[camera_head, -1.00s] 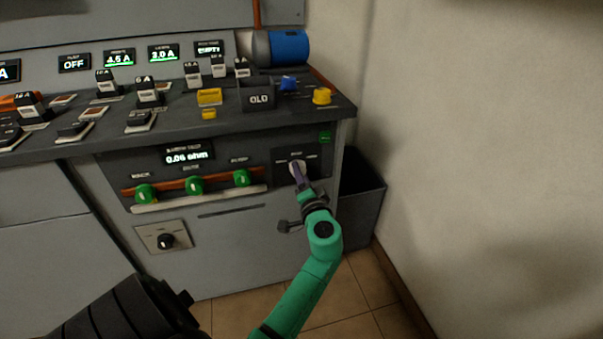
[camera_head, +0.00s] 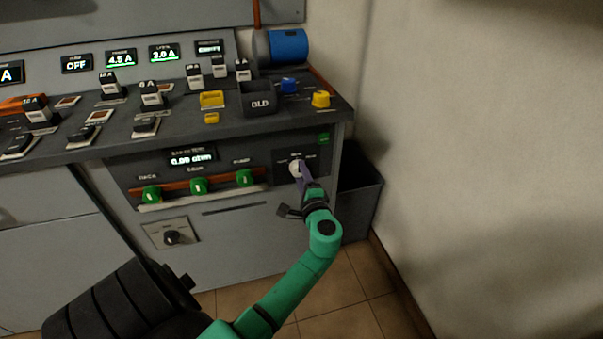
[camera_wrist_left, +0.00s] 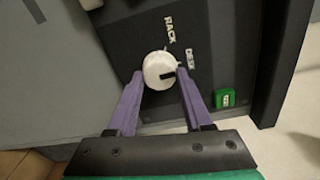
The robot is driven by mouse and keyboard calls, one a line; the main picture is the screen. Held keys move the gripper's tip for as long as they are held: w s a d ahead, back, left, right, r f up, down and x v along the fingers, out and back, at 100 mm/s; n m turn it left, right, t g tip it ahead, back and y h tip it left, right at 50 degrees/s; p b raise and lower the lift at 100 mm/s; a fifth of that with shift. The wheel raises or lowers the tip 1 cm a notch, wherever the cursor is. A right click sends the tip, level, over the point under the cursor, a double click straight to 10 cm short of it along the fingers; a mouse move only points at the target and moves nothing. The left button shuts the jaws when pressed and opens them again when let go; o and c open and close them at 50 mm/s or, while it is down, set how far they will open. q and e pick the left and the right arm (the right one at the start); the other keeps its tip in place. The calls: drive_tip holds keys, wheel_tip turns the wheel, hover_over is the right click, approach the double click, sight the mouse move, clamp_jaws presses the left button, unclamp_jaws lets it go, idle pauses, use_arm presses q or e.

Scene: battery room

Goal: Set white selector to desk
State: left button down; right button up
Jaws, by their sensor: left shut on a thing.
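The white selector (camera_head: 295,168) is a round knob on a dark panel at the right of the cabinet front. It also shows in the left wrist view (camera_wrist_left: 158,70), with a black mark on its face pointing right, roughly toward the DESK label (camera_wrist_left: 190,59). The RACK label (camera_wrist_left: 170,30) is above it. My left gripper (camera_head: 302,178) has its two purple fingers on either side of the knob, shut on it. In the head view the fingers and wrist hide part of the knob. My right gripper is not in view.
Three green knobs (camera_head: 199,186) and a black knob (camera_head: 172,237) are to the left. The bench top (camera_head: 200,128) carries several switches and an OLD bin (camera_head: 258,100). A dark bin (camera_head: 360,190) stands beside the wall at right.

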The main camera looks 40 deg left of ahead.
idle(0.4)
use_arm(q)
drive_tip(key=shift+c, duration=1.6)
unclamp_jaws()
drive_tip(key=shift+a, duration=0.1)
drive_tip(key=v, duration=1.4)
drive_tip(key=shift+d, duration=0.3)
drive_tip(key=shift+s, duration=0.1)
